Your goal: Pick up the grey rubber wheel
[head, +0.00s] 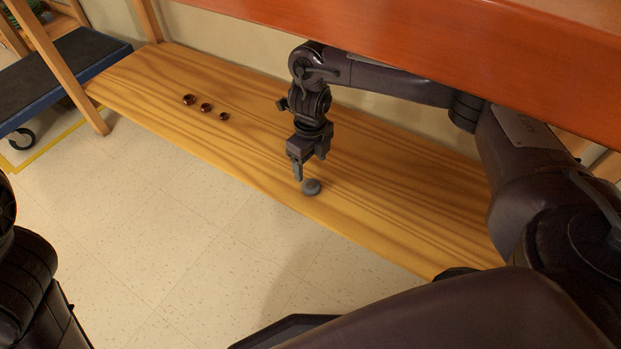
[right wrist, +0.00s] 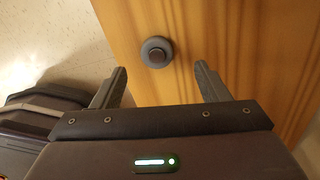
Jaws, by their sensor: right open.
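The grey rubber wheel (head: 311,187) lies flat near the front edge of the low wooden shelf board. My right gripper (head: 299,172) is just above and beside it, pointing down. In the right wrist view the wheel (right wrist: 157,52) shows a round grey rim and a darker hub, a little beyond the tips. The fingers of the right gripper (right wrist: 160,78) are open with nothing between them. My left arm shows only in part at the left edge of the head view, and its gripper is out of sight.
Three small dark red rings (head: 206,107) lie on the wooden board (head: 240,155) toward its left end. An orange-red upper shelf (head: 450,40) overhangs the right arm. A blue wheeled platform (head: 70,65) stands at the left. The pale tiled floor (head: 170,230) in front is clear.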

